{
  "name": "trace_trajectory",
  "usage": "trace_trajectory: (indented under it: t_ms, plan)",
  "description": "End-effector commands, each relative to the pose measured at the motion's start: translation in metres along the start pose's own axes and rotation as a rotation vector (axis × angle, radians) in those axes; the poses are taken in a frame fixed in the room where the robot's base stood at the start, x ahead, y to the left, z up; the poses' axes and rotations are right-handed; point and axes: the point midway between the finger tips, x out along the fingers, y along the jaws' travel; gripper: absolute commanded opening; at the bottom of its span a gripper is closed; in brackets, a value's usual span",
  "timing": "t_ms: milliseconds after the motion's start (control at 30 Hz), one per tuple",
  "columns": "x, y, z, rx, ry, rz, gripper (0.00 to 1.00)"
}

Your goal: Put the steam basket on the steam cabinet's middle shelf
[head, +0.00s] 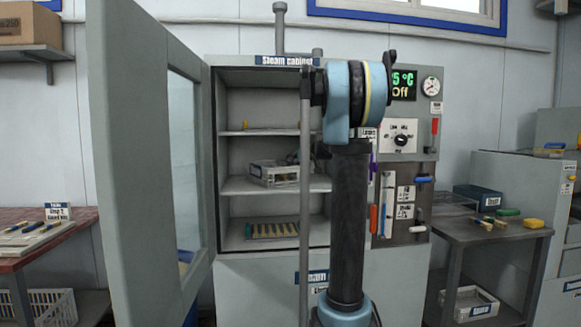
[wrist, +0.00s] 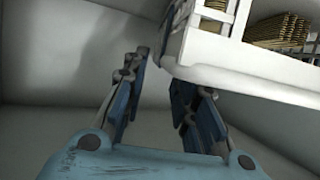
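The steam cabinet (head: 285,291) stands with its door swung open to the left. The steam basket (head: 283,181), a pale slotted tray, sits on the middle shelf (head: 240,187), toward the right. In the wrist view the basket (wrist: 245,62) fills the upper right, with wooden pieces inside. My gripper (wrist: 162,78) is open, its blue fingers apart and nothing visible between them. The basket's near corner is just beyond and above the right fingertip; I cannot tell whether they touch. In the head view my arm hides most of the gripper.
The open door (head: 145,160) stands at the left. The upper shelf (head: 260,132) holds a small yellowish item, and a slatted rack of wooden pieces (head: 272,230) lies at the bottom. A side table (head: 470,236) is at the right, a red-topped bench (head: 50,245) at the left.

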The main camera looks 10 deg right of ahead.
Motion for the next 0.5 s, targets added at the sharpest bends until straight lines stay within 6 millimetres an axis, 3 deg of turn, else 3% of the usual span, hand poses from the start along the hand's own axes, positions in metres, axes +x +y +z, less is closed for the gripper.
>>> trace_trajectory:
  t_ms: [200,500]
  plan:
    - [-0.037,0.002,0.0,0.001,0.0,0.003,0.26]
    - [-0.062,0.002,0.0,0.001,0.0,0.002,0.26]
